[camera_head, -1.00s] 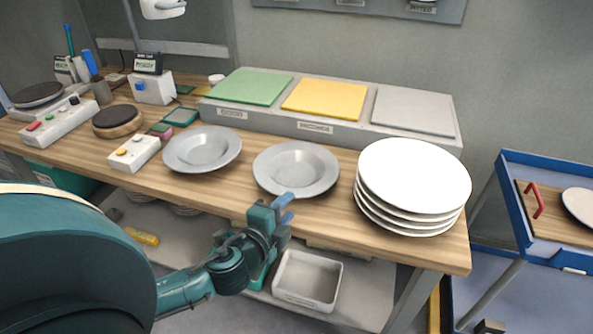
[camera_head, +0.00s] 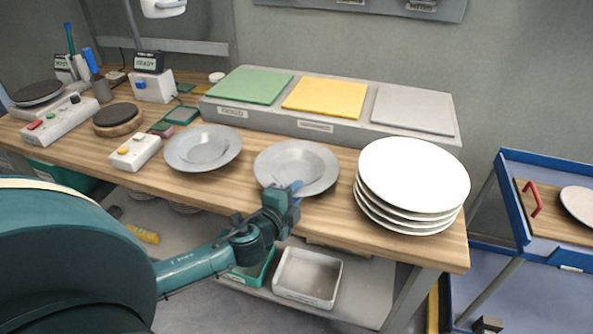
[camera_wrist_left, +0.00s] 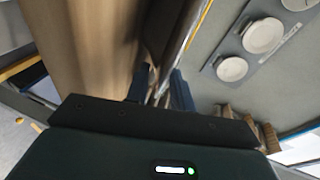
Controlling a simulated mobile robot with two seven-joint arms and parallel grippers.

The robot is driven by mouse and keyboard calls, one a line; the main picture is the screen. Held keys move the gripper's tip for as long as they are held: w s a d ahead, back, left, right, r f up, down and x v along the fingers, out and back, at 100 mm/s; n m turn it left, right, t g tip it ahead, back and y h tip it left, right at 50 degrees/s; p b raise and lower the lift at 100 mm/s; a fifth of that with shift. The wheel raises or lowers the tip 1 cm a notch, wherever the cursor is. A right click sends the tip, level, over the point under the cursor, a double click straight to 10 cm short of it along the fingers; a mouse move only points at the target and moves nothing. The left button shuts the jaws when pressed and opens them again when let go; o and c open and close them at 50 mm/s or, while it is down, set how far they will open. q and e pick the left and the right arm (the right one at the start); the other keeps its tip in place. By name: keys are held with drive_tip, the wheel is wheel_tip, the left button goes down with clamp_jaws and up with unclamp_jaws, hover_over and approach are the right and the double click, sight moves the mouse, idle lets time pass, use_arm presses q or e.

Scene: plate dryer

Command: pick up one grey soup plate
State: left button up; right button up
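Two grey soup plates lie on the wooden table, the left one (camera_head: 203,149) and the middle one (camera_head: 318,164). My left gripper (camera_head: 292,188) is at the near rim of the middle plate, its blue fingertips overlapping the rim in the head view. In the left wrist view, the two dark blue fingers (camera_wrist_left: 160,88) stand apart, with a thin greyish edge, probably the plate rim, running between them. I cannot tell whether either finger touches it. My right gripper is not in view.
A stack of white plates (camera_head: 414,178) stands close to the right of the middle plate. A grey block with green (camera_head: 250,86), yellow (camera_head: 325,97) and grey (camera_head: 413,109) pads is behind. A white switch box (camera_head: 136,153) sits left.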

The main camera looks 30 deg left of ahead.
use_arm(q)
clamp_jaws()
drive_tip(key=shift+r, duration=0.15)
